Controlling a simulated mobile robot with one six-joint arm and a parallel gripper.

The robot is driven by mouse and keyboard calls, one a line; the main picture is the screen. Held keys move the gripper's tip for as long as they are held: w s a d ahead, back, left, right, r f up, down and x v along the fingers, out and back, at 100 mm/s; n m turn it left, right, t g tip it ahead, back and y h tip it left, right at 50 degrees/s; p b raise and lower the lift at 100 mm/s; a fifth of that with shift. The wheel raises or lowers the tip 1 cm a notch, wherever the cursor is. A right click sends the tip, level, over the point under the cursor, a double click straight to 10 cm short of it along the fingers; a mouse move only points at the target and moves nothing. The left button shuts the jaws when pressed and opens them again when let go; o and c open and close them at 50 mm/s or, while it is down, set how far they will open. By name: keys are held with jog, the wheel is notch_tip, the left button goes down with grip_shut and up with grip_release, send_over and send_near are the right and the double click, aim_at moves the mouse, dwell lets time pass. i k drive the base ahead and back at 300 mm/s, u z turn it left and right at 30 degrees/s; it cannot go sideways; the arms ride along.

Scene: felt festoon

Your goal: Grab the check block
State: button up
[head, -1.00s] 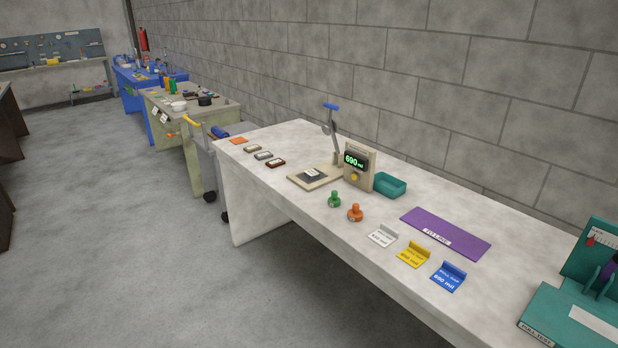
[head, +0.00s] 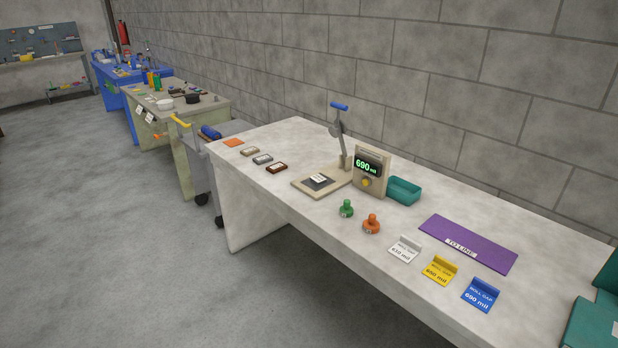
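No thing in view is readably marked as the check block, and I cannot tell which one it is. Two small knobbed pieces, one green (head: 346,209) and one orange (head: 371,224), stand upright on the white table (head: 300,235) in front of the gauge. Three small framed pieces, tan (head: 249,151), grey (head: 262,160) and brown (head: 276,168), lie in a row at the table's left part. The gauge box (head: 371,173) reads 690 in green and stands beside a lever press (head: 322,181) with a blue handle. My gripper is not in view.
A teal tray (head: 404,191) sits right of the gauge. A purple mat (head: 468,243) reads "TO LINE". White (head: 405,249), yellow (head: 440,270) and blue (head: 481,294) roll gap cards line the front edge. A grey cart (head: 205,165) stands left; floor in front is clear.

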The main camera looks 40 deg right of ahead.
aim_at(318, 179)
jog(key=u, duration=0.3)
jog(key=i, duration=1.15)
jog(key=u, duration=0.2)
